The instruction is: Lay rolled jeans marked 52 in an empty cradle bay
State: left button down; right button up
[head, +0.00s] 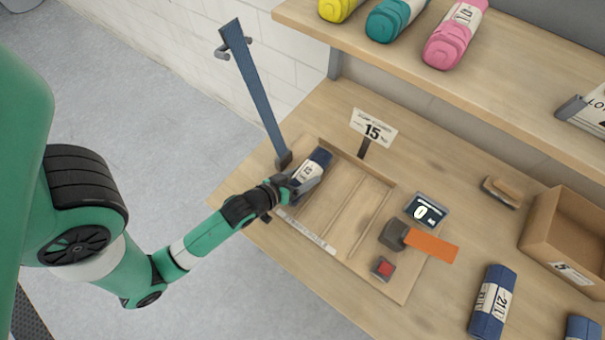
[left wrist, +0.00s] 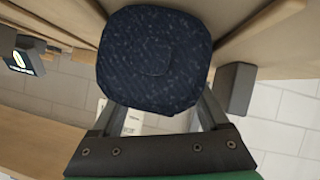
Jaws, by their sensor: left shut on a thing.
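My left gripper (head: 298,186) is shut on a dark blue jeans roll (head: 316,162) with a white band. The band's number is too small to read. The roll is at the left bay of the wooden cradle (head: 352,268); I cannot tell whether it rests on the cradle floor or is just above it. The cradle's other bays, between thin dividers, look empty. In the left wrist view the roll's round end (left wrist: 153,58) fills the space between both fingers. My right gripper is not in view.
A blue strap post (head: 254,90) rises beside the cradle. A 15 sign (head: 374,131), a display reading 0 (head: 426,211), an orange flag (head: 431,246) and a red button (head: 383,268) surround it. A roll marked 21 (head: 492,302) and a cardboard box (head: 545,232) are at right.

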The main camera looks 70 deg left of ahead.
pick_arm(q)
jog(key=shift+r, duration=0.2)
jog(key=shift+c, duration=1.7)
grip_release()
jog(key=shift+f, duration=0.25)
jog(key=o, duration=0.3)
jog(key=shift+o, duration=0.2)
jog(key=shift+r, duration=0.25)
jog(key=p+v, duration=0.1)
jog(key=v, duration=1)
jog(key=shift+s+d+f, duration=0.15)
jog(key=shift+f, duration=0.05)
jog(key=shift+s+r, duration=0.25)
jog(key=shift+r, duration=0.05)
